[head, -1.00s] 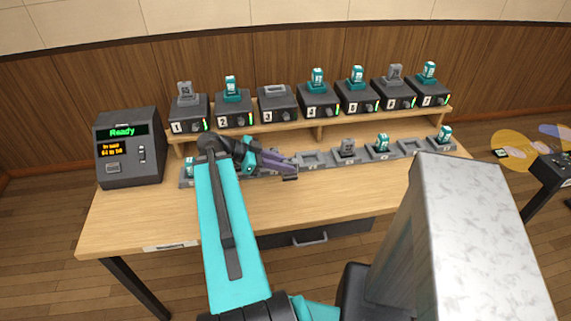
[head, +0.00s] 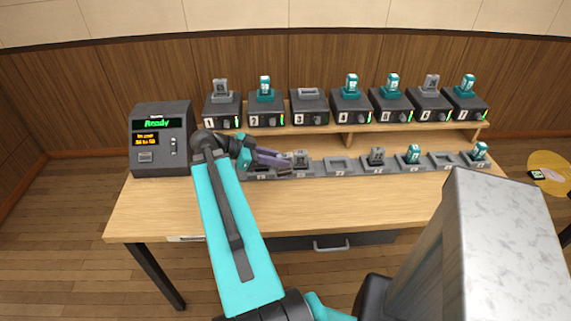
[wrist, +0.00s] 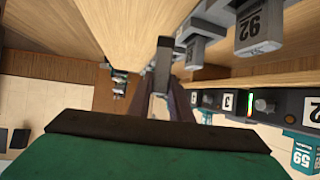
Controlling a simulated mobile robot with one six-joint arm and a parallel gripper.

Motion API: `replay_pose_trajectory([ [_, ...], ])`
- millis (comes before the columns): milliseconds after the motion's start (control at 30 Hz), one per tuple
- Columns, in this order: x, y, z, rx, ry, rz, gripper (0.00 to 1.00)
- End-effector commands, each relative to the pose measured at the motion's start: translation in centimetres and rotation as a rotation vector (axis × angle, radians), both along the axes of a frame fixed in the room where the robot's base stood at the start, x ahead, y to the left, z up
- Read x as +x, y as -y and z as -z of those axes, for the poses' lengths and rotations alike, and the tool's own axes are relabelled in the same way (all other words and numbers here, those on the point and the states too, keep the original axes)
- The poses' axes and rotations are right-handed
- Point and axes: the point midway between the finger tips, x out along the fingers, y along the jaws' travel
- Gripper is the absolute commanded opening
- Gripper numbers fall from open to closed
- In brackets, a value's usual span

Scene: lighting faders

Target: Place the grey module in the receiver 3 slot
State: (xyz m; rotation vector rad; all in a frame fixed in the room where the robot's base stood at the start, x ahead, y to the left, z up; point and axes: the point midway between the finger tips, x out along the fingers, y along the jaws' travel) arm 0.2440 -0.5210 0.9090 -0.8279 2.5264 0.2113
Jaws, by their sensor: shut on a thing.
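The receiver 3 slot (head: 309,93) is an empty grey socket on top of the third dark box in the back row. My gripper (head: 286,163) is in front of the tray row, left of and below receiver 3. It is shut on a grey module (head: 284,172), which hangs below the fingertips and shows small and dark. In the wrist view the module (wrist: 163,56) is a narrow grey bar between the fingertips (wrist: 162,90), and its face is hidden. Receiver 3 also shows in the wrist view (wrist: 232,101), upside down.
A grey module (head: 301,159), apparently marked 92 in the wrist view (wrist: 258,28), stands in the tray row beside my gripper. Another grey module (head: 377,155) and teal modules (head: 414,153) stand farther right. Neighbouring receivers 2 (head: 265,95) and 4 (head: 351,92) hold teal modules. The front tabletop is clear.

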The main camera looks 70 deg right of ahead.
Motion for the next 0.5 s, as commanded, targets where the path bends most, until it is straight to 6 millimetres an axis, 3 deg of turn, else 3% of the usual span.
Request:
replay_pose_trajectory([
  [33, 1.6, -0.4, -0.2, -0.001, 0.001, -0.031, 0.0],
  [500, 14.6, -5.2, -2.0, -0.001, 0.001, -0.328, 0.0],
])
